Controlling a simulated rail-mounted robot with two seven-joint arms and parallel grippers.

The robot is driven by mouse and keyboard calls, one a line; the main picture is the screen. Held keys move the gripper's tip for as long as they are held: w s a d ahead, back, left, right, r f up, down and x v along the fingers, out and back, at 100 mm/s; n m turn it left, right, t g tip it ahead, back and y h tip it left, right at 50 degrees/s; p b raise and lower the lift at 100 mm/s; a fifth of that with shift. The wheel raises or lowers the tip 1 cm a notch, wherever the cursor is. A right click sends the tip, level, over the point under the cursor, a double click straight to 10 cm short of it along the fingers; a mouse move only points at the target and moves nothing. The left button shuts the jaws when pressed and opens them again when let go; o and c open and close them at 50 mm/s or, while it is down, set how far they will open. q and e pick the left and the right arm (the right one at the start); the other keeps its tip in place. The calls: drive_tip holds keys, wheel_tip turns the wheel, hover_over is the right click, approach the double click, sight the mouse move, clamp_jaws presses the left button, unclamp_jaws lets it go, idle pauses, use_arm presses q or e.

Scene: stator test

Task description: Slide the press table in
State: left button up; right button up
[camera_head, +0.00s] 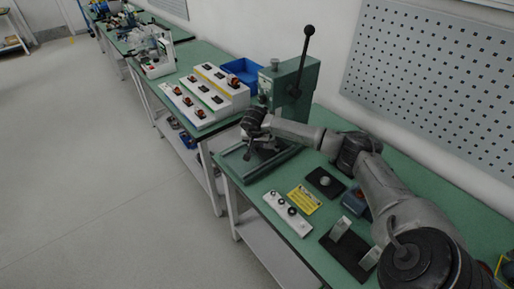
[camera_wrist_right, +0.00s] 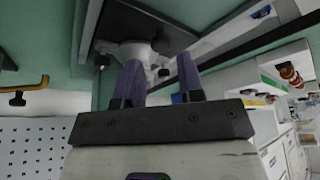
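The green press (camera_head: 293,82) with its upright black-knobbed lever stands at the back of the near bench. Its low press table, with a dark frame (camera_head: 232,165), lies in front of the press body, partly hidden by my right gripper. My right gripper (camera_head: 254,150) reaches in from the right and points down over this table. In the right wrist view its two purple fingers (camera_wrist_right: 160,72) stand apart. A pale round part (camera_wrist_right: 128,50) and a dark plate (camera_wrist_right: 140,22) lie just beyond the fingertips; I cannot tell whether they touch. My left gripper is not in view.
A white strip with rings (camera_head: 288,213), a yellow card (camera_head: 304,199) and dark fixtures (camera_head: 326,182) lie on the bench right of the press table. White stepped racks (camera_head: 205,92) and a blue bin (camera_head: 242,70) stand to the left. The floor is clear.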

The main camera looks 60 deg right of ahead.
sight(257, 146)
drive_tip(key=shift+b+x, duration=0.3)
drive_tip(key=shift+x, duration=2)
drive_tip(key=shift+c, duration=0.4)
clamp_jaws()
